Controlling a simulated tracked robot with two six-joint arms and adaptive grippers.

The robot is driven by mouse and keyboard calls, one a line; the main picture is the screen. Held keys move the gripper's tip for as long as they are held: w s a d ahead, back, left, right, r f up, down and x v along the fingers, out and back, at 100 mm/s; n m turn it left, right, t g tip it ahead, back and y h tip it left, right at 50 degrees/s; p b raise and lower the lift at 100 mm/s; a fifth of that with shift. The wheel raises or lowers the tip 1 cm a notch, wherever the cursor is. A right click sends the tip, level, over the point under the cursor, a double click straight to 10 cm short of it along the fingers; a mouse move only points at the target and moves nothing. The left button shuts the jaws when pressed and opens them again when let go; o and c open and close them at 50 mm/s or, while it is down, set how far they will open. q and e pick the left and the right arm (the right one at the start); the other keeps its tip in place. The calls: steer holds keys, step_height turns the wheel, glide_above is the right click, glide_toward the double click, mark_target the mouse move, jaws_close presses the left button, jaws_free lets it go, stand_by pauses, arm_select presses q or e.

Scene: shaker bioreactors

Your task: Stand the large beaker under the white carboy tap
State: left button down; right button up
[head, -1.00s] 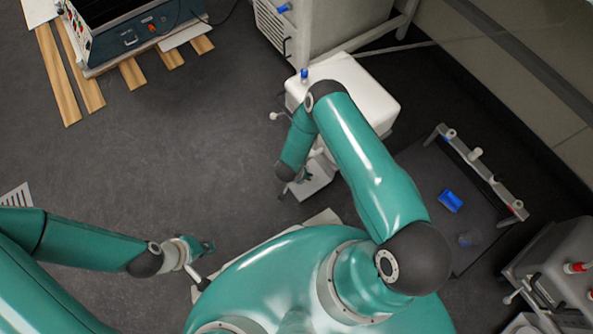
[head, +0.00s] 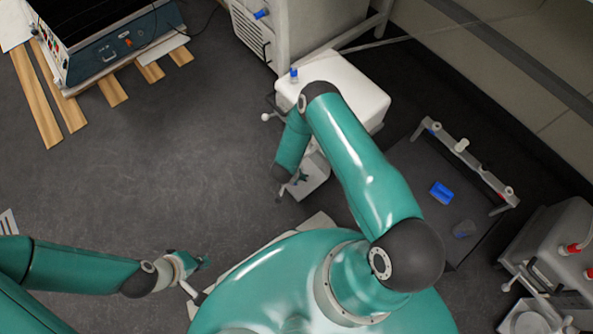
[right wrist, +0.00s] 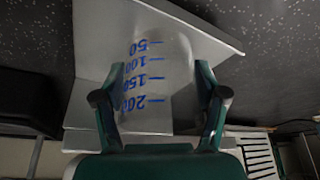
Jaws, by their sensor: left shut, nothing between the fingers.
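The large beaker (right wrist: 155,80), clear with blue marks up to 200, is between the fingers of my right gripper (right wrist: 158,85) in the right wrist view. Both fingers appear to touch its sides. A pale flat plate lies behind it; I cannot tell whether the beaker rests on it. In the head view my right gripper (head: 290,187) is low beside a small pale platform (head: 314,180), and the arm hides much of it. The white carboy (head: 350,92) stands behind, its tap (head: 267,117) out to the left. My left gripper (head: 200,263) is shut and empty at lower left.
A dark mat (head: 410,165) at right bears a blue block (head: 441,192), a small clear vessel (head: 463,229) and a rack (head: 470,155). A dark blue machine (head: 110,45) sits upper left. The middle-left floor is clear.

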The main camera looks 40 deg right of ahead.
steer(key=shift+o, duration=1.3)
